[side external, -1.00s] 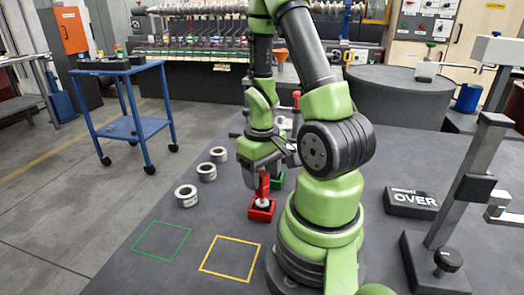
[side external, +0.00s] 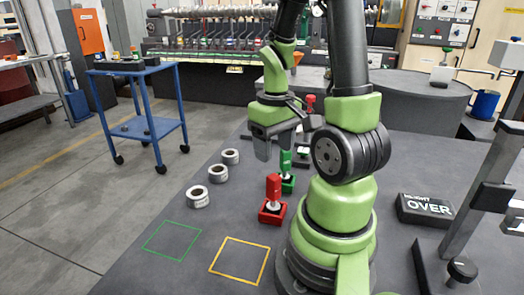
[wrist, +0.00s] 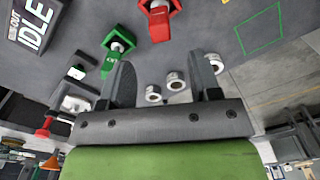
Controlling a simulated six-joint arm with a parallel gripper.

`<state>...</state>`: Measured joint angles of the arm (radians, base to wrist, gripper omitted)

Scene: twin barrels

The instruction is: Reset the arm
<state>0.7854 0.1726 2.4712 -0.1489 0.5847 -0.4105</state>
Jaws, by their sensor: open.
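My gripper (side external: 284,145) is open and empty, raised above the table behind the red barrel. Its two fingers are spread apart in the wrist view (wrist: 162,60). The green one also shows in the wrist view (wrist: 117,45), left of the fingers.
A green outline (side external: 172,240) and a yellow outline (side external: 240,260) mark bare table in front. A black sign box (side external: 425,210) and a metal stand (side external: 480,190) are at the right. A blue cart (side external: 138,128) stands beyond the table.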

